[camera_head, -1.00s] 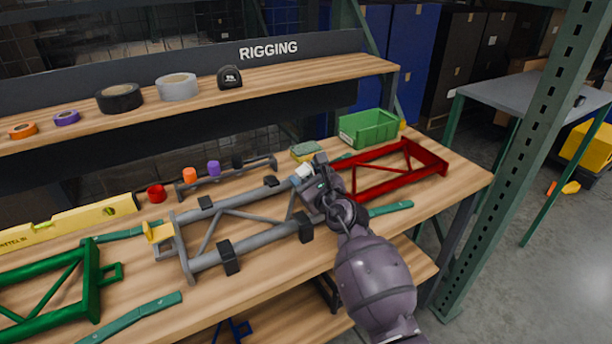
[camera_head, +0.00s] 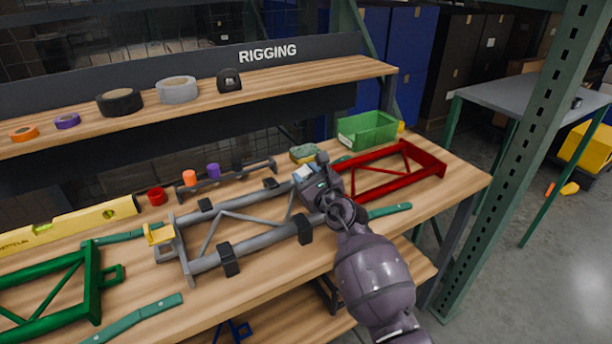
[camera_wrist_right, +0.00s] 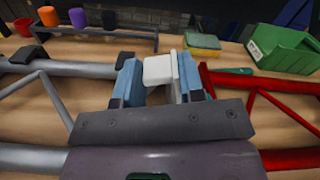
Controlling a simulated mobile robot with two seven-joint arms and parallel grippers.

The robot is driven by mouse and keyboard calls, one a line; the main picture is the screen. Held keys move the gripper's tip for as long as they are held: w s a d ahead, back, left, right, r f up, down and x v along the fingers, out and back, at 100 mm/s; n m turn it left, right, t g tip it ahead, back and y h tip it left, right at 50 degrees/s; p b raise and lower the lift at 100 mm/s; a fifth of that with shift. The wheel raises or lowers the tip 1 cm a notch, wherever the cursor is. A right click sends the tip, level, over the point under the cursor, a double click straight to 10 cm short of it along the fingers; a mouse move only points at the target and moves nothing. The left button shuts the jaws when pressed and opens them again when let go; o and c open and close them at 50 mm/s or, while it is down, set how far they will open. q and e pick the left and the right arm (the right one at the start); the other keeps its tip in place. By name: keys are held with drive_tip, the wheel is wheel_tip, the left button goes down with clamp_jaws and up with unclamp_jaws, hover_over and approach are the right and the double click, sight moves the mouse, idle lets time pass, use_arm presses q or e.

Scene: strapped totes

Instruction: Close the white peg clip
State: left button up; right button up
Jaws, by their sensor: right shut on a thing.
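The white peg clip (camera_wrist_right: 158,69) shows in the right wrist view between the two blue fingers of my right gripper (camera_wrist_right: 160,80), which is shut on it. It sits where the grey truss frame (camera_head: 207,262) meets the red truss frame (camera_head: 420,155). In the head view my right gripper (camera_head: 306,173) is at that joint and mostly hides the clip. How far the clip is closed cannot be told. My left gripper is not in view.
A yellow clip (camera_head: 158,234) is at the grey frame's left end, near a green frame (camera_head: 92,280). A peg rack (camera_head: 228,176), a sponge (camera_head: 303,153) and a green bin (camera_head: 368,130) stand behind. Green straps (camera_head: 390,210) lie on the bench.

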drive_tip(key=shift+w+d+r+m+p, duration=0.2)
drive_tip(key=shift+r+m+p, duration=0.2)
drive_tip(key=shift+m+p, duration=0.5)
drive_tip(key=m, duration=0.1)
drive_tip(key=d+m+p, duration=0.1)
drive_tip(key=shift+w+m, duration=0.2)
drive_tip(key=shift+m, duration=0.2)
drive_tip(key=shift+w+d+m+p, duration=0.2)
drive_tip(key=shift+m+p, duration=0.15)
drive_tip(key=shift+m, duration=0.15)
drive_tip(key=shift+d+m, duration=0.1)
drive_tip(key=shift+m, duration=0.3)
drive_tip(key=shift+f, duration=0.1)
drive_tip(key=o, duration=0.8)
drive_tip(key=shift+o, duration=0.2)
